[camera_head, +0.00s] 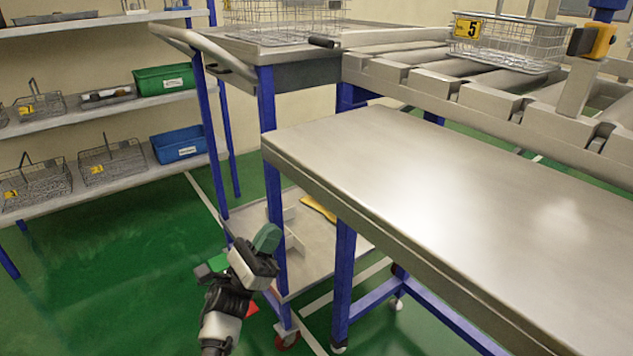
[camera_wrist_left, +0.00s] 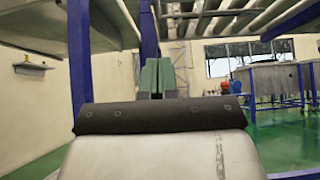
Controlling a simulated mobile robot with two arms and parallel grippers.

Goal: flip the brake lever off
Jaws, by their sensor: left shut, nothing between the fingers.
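A cart with blue legs and a grey top frame (camera_head: 295,78) stands left of the steel table. A short black handle (camera_head: 322,41) sticks out at its top edge; I cannot tell if it is the brake lever. A red part (camera_head: 251,308) and a green part (camera_head: 217,263) show low down beside my left arm; what they are is unclear. My left gripper (camera_head: 267,238) is shut and empty, in front of the cart's near legs and lower shelf. Its green fingers are together in the left wrist view (camera_wrist_left: 158,76). My right gripper is not in view.
The steel table (camera_head: 440,190) fills the right side. A roller conveyor (camera_head: 490,90) with a wire basket (camera_head: 510,42) lies behind it. The cart's lower shelf (camera_head: 335,232) holds a yellow item. Shelves (camera_head: 120,182) with bins and baskets stand left. The green floor at left is clear.

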